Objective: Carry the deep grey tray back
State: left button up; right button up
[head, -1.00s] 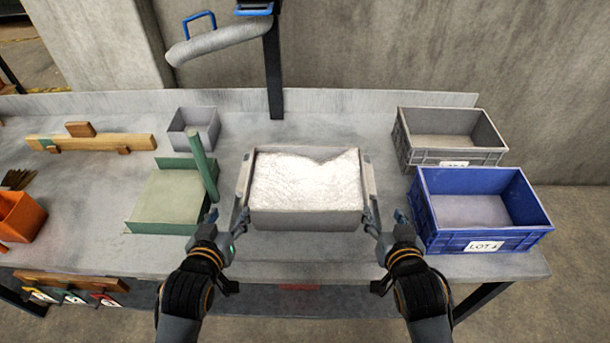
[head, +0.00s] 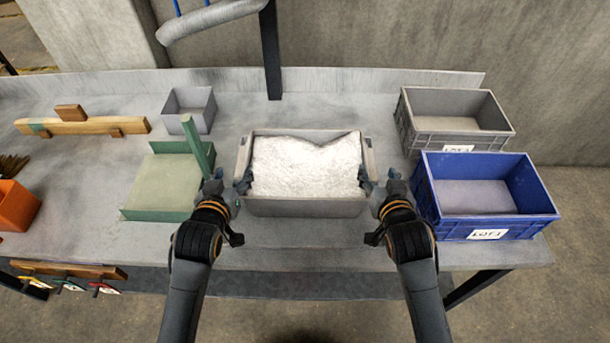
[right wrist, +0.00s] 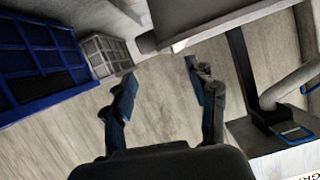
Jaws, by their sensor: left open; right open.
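The deep grey tray (head: 305,207) stands on the worktop in the middle of the head view, filled with a heap of white grain (head: 305,168). It has a raised grip at each short end. My left gripper (head: 229,186) is open at the tray's left end, and my right gripper (head: 379,184) is open at its right end. Whether the fingertips touch the grips is too small to tell. In the right wrist view the right gripper's fingers (right wrist: 163,90) are spread with nothing between them, and the tray's grey side (right wrist: 205,18) is ahead at the top.
A blue crate (head: 470,226) stands close right of my right gripper, with a grey crate (head: 455,138) behind it. A green board with raised edges (head: 165,183) lies close left of my left gripper. A small grey bin (head: 189,120) stands behind that. The worktop behind the tray is mostly clear.

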aim_at(241, 158)
pick_arm(q)
jog(key=x, duration=0.9)
pick_arm(e)
jog(key=x, duration=0.9)
pick_arm(q)
grip_shut()
pick_arm(e)
grip_shut()
pick_arm(q)
jog(key=shift+w+r, duration=0.15)
jog(key=shift+r, duration=0.15)
pick_arm(e)
jog(key=shift+w+r, duration=0.15)
jog(key=shift+r, duration=0.2)
pick_arm(q)
jog(key=shift+w, duration=0.1)
pick_arm(e)
jog(key=shift+w, duration=0.1)
